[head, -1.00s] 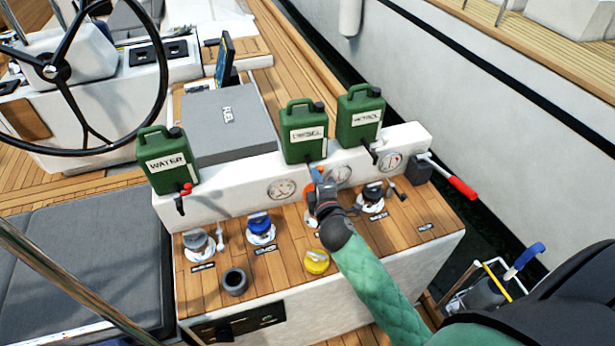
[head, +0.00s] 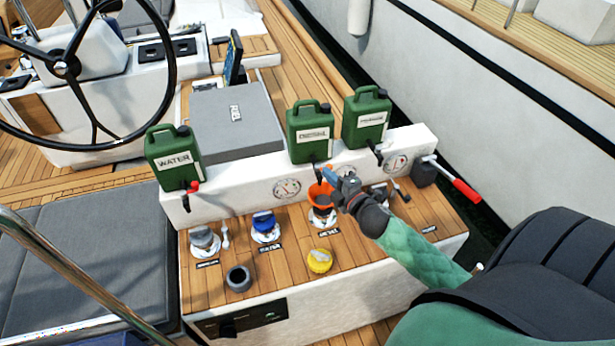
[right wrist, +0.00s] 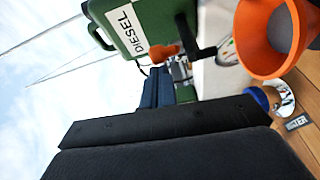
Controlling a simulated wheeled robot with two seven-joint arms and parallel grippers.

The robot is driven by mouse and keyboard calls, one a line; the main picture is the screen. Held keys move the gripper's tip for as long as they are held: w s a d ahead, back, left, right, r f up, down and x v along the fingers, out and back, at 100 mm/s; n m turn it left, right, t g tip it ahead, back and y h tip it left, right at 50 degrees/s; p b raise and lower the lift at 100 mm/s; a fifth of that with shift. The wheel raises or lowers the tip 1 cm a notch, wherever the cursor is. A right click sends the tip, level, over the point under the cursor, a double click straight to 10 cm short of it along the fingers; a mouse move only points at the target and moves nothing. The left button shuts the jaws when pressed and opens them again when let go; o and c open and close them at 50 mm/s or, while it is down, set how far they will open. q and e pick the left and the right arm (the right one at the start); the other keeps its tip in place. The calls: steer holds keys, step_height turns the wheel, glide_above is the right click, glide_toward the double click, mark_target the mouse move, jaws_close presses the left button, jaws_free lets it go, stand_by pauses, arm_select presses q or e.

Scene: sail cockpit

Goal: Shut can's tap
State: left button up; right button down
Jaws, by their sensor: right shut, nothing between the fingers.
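Three green cans stand on the white ledge: the WATER can (head: 172,158), the DIESEL can (head: 309,132) and a third can (head: 366,118) with a label too blurred to read surely. The DIESEL can's dark tap (head: 317,172) hangs at its lower front, above an orange funnel (head: 320,196). My right gripper (head: 328,174) is shut and empty, just right of that tap. In the right wrist view, the DIESEL can (right wrist: 150,25), its black tap (right wrist: 196,50) and the orange funnel (right wrist: 262,40) lie beyond my blue fingers (right wrist: 157,88). Contact with the tap cannot be told. My left gripper is out of view.
The wooden console top holds a blue cap (head: 264,222), a grey cap (head: 203,238), a yellow cap (head: 319,261) and a dark cup (head: 238,278). A red-handled lever (head: 455,184) is at the right end. A grey box (head: 236,120) stands behind the ledge.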

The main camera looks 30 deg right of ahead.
mark_target(331, 165)
steer(key=d+n+g+y, duration=0.1)
steer(key=n+y, duration=0.1)
steer(key=y, duration=0.1)
steer(key=w+d+n+g+y+b, duration=0.1)
steer(key=d+n+y, duration=0.1)
steer(key=y, duration=0.1)
steer(key=d+n+g+y+b, duration=0.1)
steer(key=n+y, duration=0.1)
steer(key=y, duration=0.1)
steer(key=shift+w+d+f+n+g, duration=0.1)
steer(key=shift+w+d+n+g, duration=0.1)
steer(key=shift+d+n+g, duration=0.1)
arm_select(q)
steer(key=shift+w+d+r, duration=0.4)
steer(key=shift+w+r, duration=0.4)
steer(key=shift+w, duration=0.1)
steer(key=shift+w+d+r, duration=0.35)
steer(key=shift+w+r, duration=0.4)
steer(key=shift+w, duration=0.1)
arm_select(e)
steer(key=shift+w+d, duration=0.35)
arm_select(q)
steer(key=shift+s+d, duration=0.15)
